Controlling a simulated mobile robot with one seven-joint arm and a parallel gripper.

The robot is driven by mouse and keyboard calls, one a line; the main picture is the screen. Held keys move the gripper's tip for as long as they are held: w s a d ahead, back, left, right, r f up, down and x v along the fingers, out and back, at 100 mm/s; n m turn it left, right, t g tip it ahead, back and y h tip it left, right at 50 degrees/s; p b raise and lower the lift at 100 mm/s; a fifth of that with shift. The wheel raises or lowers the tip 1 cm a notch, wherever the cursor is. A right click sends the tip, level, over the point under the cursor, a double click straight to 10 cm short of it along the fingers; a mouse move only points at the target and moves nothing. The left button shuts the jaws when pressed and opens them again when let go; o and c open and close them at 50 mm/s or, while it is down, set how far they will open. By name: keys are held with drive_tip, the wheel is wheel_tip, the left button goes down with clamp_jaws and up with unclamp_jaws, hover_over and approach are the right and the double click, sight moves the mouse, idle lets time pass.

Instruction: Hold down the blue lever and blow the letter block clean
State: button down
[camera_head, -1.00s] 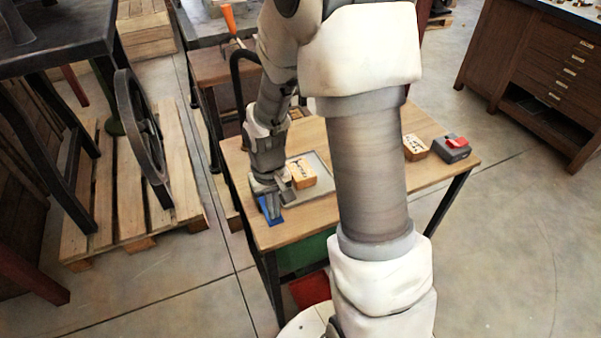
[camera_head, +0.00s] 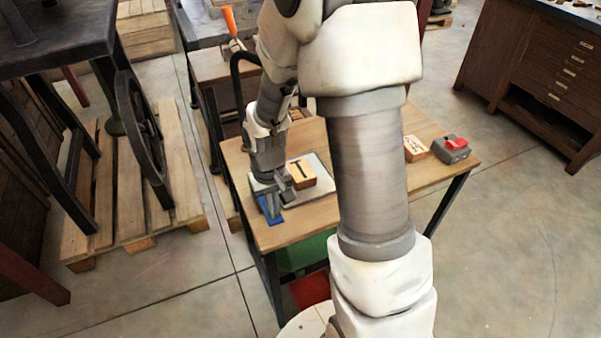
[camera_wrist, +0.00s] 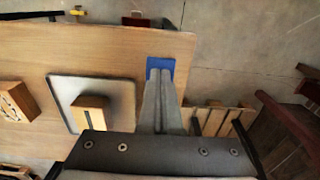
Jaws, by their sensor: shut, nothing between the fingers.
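The blue lever (camera_head: 263,207) is at the table's front left corner. In the wrist view the blue lever (camera_wrist: 153,64) lies under the fingertips. My gripper (camera_head: 273,214) is shut and empty, fingers pointing down, its tips at the lever and seemingly touching it. In the wrist view my gripper (camera_wrist: 160,78) covers part of the lever. The wooden letter block (camera_head: 302,176) sits on a grey plate (camera_head: 320,166) right of my gripper, its top showing one dark T-like mark. The letter block also shows in the wrist view (camera_wrist: 91,113), on the plate (camera_wrist: 118,90).
A second marked wooden block (camera_head: 416,148) and a grey box with a red top (camera_head: 457,146) stand at the table's right end. My arm hides the middle of the wooden table (camera_head: 240,170). A flywheel machine on a pallet (camera_head: 88,215) stands to the left.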

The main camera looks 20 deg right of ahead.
wheel_tip(320, 180, up, 7)
drive_tip(key=p, duration=0.4)
drive_tip(key=shift+f+p, duration=0.2)
drive_tip(key=shift+p, duration=0.2)
drive_tip(key=s+r+t+p, duration=0.1)
drive_tip(key=s+r, duration=0.3)
drive_tip(key=r, duration=0.5)
drive_tip(key=s+r+t+p, duration=0.1)
drive_tip(key=s+r+t, duration=0.1)
drive_tip(key=s+r, duration=0.3)
drive_tip(key=s+r+t+p, duration=0.1)
drive_tip(key=s+r, duration=0.4)
drive_tip(key=r, duration=0.8)
drive_tip(key=shift+r+t+p, duration=0.25)
drive_tip(key=shift+t+p, duration=0.1)
drive_tip(key=shift+t, duration=0.45)
